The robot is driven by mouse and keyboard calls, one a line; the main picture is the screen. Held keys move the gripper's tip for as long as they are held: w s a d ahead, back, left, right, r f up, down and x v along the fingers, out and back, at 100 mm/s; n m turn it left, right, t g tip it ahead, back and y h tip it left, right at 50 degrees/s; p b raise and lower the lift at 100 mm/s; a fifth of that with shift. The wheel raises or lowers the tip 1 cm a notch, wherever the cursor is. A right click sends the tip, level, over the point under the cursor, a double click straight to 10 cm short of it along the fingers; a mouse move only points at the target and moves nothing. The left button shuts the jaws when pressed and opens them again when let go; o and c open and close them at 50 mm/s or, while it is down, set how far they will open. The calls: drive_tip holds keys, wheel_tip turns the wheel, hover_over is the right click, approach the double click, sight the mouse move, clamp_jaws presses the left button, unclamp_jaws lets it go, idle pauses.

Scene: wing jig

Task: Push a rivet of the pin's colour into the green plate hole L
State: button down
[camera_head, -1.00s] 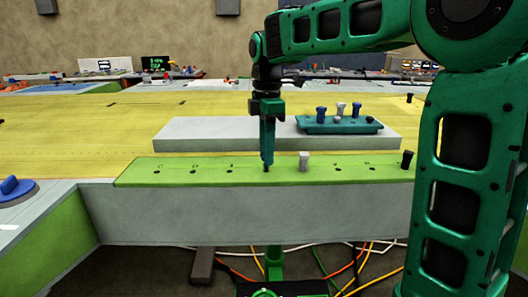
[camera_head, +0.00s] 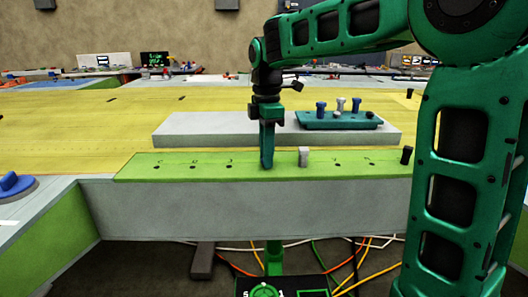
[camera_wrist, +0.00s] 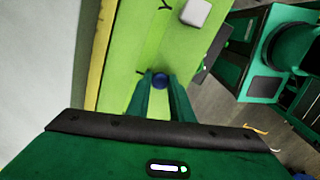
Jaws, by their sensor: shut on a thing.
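My gripper (camera_head: 267,165) points straight down at the front green plate (camera_head: 210,171), with its fingertips at the plate. In the wrist view my gripper (camera_wrist: 160,88) is shut on a blue rivet (camera_wrist: 160,80), whose round head shows between the fingertips. The rivet is over or in a hole; the fingers hide its lower end, so I cannot tell how deep it sits. A mark beside it is too unclear to read as a letter. A light grey rivet (camera_head: 303,156) stands upright in the plate just right of my gripper, also in the wrist view (camera_wrist: 196,12).
A teal tray (camera_head: 325,122) on a grey block (camera_head: 190,133) behind holds two blue rivets and a whitish one. A black rivet (camera_head: 406,155) stands at the plate's right. Several empty holes lie left of my gripper. A blue object (camera_head: 14,184) sits far left.

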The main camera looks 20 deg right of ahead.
drive_tip(key=shift+f, duration=0.1)
drive_tip(key=c, duration=1.5)
unclamp_jaws()
wheel_tip(320, 180, up, 11)
drive_tip(key=shift+w+f, duration=0.15)
drive_tip(key=shift+r, duration=3.5)
